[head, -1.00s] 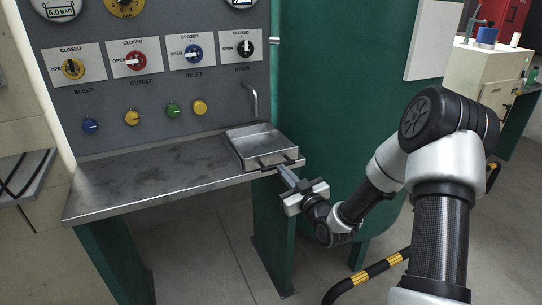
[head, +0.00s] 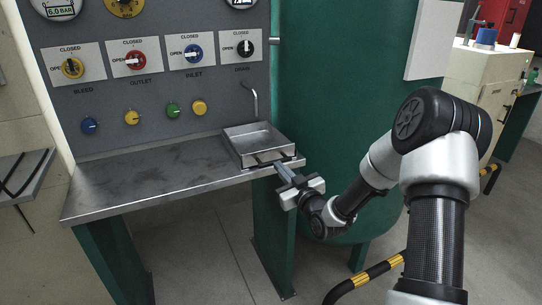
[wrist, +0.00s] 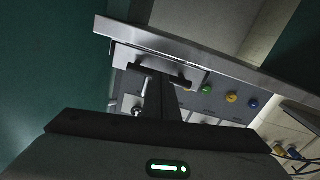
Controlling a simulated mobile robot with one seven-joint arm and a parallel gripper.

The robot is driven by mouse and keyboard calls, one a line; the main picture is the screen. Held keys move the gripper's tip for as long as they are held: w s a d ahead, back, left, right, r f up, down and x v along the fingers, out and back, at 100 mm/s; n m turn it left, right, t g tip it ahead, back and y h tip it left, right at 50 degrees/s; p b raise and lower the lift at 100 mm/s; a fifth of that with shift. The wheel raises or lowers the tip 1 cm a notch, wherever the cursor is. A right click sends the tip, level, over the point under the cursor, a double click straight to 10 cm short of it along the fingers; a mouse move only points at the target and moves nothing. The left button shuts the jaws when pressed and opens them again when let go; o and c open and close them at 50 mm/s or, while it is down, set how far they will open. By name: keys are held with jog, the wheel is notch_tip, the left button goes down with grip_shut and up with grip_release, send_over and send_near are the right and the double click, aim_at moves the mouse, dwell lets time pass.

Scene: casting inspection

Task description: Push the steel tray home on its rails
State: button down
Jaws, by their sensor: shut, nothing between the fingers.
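The steel tray (head: 258,138) is a shallow square pan at the right end of the grey metal bench, with a dark handle (head: 270,157) on its front side. My gripper (head: 280,168) is shut and empty, its fingertips at the tray's front near the handle; I cannot tell whether they touch. In the wrist view, the fingers (wrist: 159,98) point at the tray's front (wrist: 130,58) and overlap the dark handle bar. The rails under the tray are not clearly visible.
The bench (head: 150,185) is clear left of the tray. A valve panel (head: 160,80) with knobs rises behind it, and a thin bent pipe (head: 254,100) stands behind the tray. A green tank (head: 330,130) is close on the right. A yellow-black rail (head: 375,272) lies low in front.

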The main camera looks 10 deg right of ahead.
jog(key=b+v, duration=0.1)
jog(key=v, duration=0.5)
dwell(0.6)
